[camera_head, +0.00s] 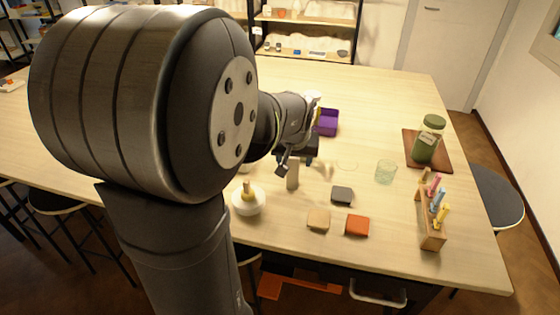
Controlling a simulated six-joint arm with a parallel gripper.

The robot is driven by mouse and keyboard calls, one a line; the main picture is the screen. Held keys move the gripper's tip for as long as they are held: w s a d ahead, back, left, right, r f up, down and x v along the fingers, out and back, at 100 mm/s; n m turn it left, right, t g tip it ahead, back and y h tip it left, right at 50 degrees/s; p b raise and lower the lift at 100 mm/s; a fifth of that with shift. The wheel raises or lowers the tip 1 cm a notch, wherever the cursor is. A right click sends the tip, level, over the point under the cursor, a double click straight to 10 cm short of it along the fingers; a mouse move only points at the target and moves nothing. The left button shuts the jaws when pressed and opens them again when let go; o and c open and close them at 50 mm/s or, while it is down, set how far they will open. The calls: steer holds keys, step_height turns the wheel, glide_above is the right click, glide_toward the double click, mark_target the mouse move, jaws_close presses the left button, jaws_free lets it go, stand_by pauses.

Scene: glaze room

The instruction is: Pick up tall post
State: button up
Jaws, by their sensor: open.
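A grey-brown upright post (293,177) stands on the table near the middle, just below my gripper; I take it for the tall post. Its top is close to the fingers and partly hidden by them. My gripper (296,163) is open, with dark fingers, and comes in from the left above the post. I cannot tell whether the post's top is between the fingers or just in front of them. A shorter tan peg (249,189) stands in a round white dish (247,204) to the left of the post.
Grey (342,194), tan (318,219) and orange (357,225) blocks lie to the right and front. A green glass (386,171), wooden rack (432,238), green jar (425,147) and purple bin (327,122) stand farther right or behind. The table's front edge is clear.

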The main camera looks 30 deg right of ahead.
mark_target(293, 166)
steer(key=shift+w+x, duration=0.15)
steer(key=shift+x, duration=1.25)
steer(key=shift+w+x, duration=0.2)
steer(key=shift+x, duration=1.2)
steer(key=shift+d+r, duration=0.1)
steer(key=shift+r, duration=0.05)
steer(key=shift+c, duration=0.5)
steer(key=c, duration=1.1)
